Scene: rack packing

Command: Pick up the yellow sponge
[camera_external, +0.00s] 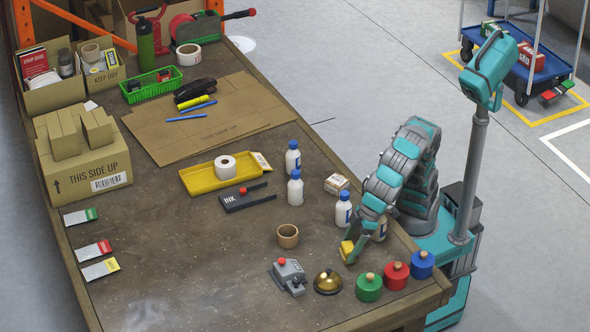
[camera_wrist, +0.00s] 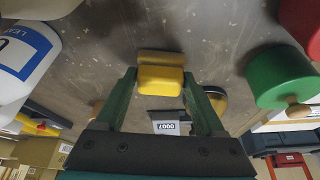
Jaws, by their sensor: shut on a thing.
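The yellow sponge (camera_external: 347,248) is a small yellow block with a tan layer, near the table's right front side. In the wrist view the sponge (camera_wrist: 160,80) sits between the two dark green fingers of my gripper (camera_wrist: 160,92). My gripper (camera_external: 351,252) is shut on it in the external view, pointing down at the table. I cannot tell whether the sponge touches the tabletop.
Blue-capped white bottles (camera_external: 343,210) stand close behind my gripper. A brass bell (camera_external: 328,282), a green weight (camera_external: 368,288), a red weight (camera_external: 396,276) and a blue weight (camera_external: 421,265) stand in front. A tan ring (camera_external: 288,237) is to the left.

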